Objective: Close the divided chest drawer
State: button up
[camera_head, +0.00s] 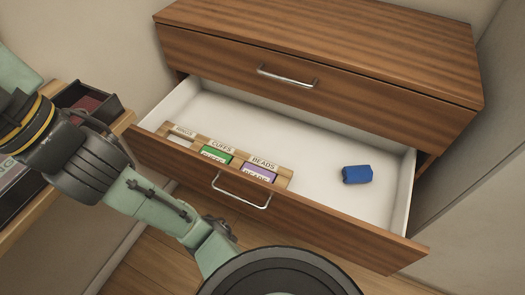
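The chest (330,30) is brown wood with at least two drawers. Its lower, divided drawer (335,230) is pulled well out, showing a white inside and a metal bar handle (242,196). A wooden divider tray (284,181) at its front left has label cards, with CUFFS and BEADS legible. A blue block-like object (357,174) lies loose on the right of the drawer floor. My arm comes in from the left, and what looks like my gripper (212,246) is in front of the drawer, left of and below the handle. Its opening cannot be made out.
The upper drawer (315,90), with its own handle (287,77), is shut. A wooden side surface (115,128) with a dark open box (95,103) stands at the left. A grey panel (485,150) is close on the right. Wood floor (150,265) shows below the drawer.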

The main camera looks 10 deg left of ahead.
aim_at(364, 225)
jog(key=k+l, duration=0.35)
jog(key=k+l+u, duration=0.15)
jog(key=k+l, duration=0.2)
jog(key=k, duration=0.15)
